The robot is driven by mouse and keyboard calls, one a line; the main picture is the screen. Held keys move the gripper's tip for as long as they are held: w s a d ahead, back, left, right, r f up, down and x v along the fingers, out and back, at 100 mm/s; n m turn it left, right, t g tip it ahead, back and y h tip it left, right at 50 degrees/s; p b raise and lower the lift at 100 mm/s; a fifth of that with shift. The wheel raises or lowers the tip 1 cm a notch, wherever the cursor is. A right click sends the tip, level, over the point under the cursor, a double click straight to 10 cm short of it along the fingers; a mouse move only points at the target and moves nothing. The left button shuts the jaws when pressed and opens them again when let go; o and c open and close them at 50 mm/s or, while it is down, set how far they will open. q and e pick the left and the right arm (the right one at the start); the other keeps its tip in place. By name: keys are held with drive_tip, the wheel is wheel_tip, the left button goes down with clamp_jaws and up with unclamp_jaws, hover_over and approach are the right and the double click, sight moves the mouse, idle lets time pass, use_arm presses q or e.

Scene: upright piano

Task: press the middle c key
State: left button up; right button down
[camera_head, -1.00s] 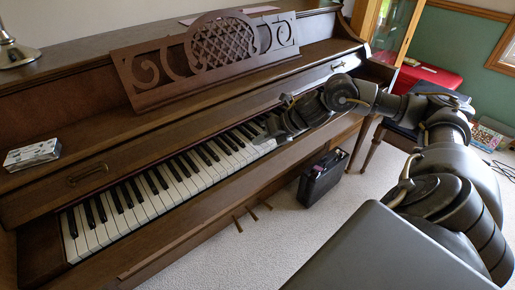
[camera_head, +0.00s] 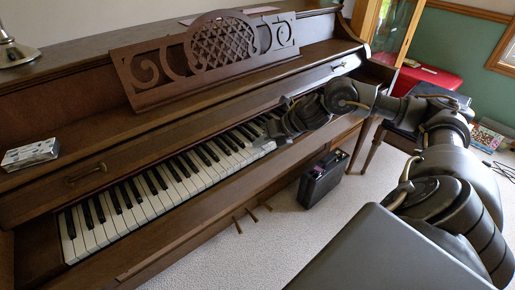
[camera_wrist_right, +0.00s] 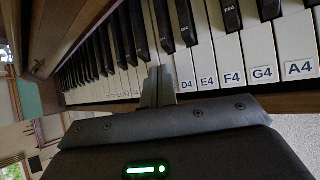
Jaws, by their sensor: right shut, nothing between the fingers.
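The piano keyboard (camera_head: 150,190) has white and black keys, and several white keys carry note labels in the right wrist view. My right gripper (camera_head: 266,144) is over the keys toward the keyboard's far right part. It is shut and empty, and its fingertips also show in the right wrist view (camera_wrist_right: 158,74). They are just left of the D4 key (camera_wrist_right: 186,70), in front of the middle C key (camera_wrist_right: 154,52), whose label is hidden. I cannot tell whether the fingertips touch the key. My left gripper is not in view.
The music stand (camera_head: 210,55) rises behind the keyboard. A small patterned box (camera_head: 30,154) lies on the piano at left. A black bag (camera_head: 323,178) stands on the carpet under the keyboard. The wooden key slip (camera_head: 180,225) borders the keys in front.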

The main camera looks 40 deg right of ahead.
drive_tip(key=shift+f, duration=0.2)
drive_tip(key=shift+r, duration=0.1)
drive_tip(key=shift+r+p, duration=0.7)
drive_tip(key=shift+r, duration=0.2)
wheel_tip(320, 180, up, 5)
drive_tip(key=p, duration=0.4)
idle(0.5)
